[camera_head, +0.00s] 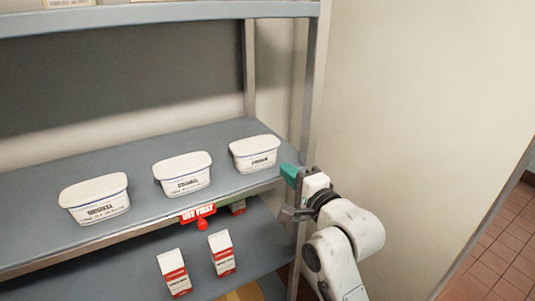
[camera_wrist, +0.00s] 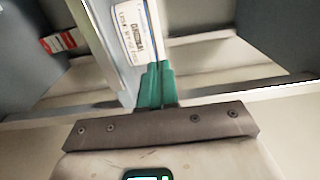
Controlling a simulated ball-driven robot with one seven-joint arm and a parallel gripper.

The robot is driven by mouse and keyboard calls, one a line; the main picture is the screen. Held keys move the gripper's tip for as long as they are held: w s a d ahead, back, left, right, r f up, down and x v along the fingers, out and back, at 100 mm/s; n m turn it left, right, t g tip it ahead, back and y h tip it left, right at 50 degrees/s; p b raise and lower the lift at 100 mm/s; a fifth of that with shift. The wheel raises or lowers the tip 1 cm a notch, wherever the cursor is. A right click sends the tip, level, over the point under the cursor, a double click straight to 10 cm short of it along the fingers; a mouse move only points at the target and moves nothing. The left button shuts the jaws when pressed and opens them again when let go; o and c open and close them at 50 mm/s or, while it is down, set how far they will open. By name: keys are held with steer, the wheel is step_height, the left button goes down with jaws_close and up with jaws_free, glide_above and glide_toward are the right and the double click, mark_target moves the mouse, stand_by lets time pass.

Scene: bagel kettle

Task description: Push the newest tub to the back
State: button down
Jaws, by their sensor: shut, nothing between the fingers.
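Three white lidded tubs with printed labels stand in a row on the grey middle shelf (camera_head: 130,160): the left tub (camera_head: 95,198), the middle tub (camera_head: 182,174) and the right tub (camera_head: 254,153). The dates are too small to read, so I cannot tell which is newest. My gripper (camera_head: 288,173) is shut and empty, its teal fingers at the shelf's front edge just right of the right tub. In the wrist view, the shut fingertips (camera_wrist: 156,70) lie close to a labelled tub (camera_wrist: 138,32). I cannot tell whether they touch it.
A red "USE FIRST" tag (camera_head: 198,215) hangs on the shelf's front edge below the middle tub. Red-and-white cartons (camera_head: 174,273) stand on the lower shelf. A metal post (camera_head: 308,90) rises at the shelf's right end. Bare shelf shows behind the tubs.

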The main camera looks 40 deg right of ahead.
mark_target(264, 149)
steer(key=p+x, duration=0.1)
steer(key=x, duration=0.8)
steer(key=shift+w+f+p, duration=0.1)
steer(key=shift+p, duration=0.25)
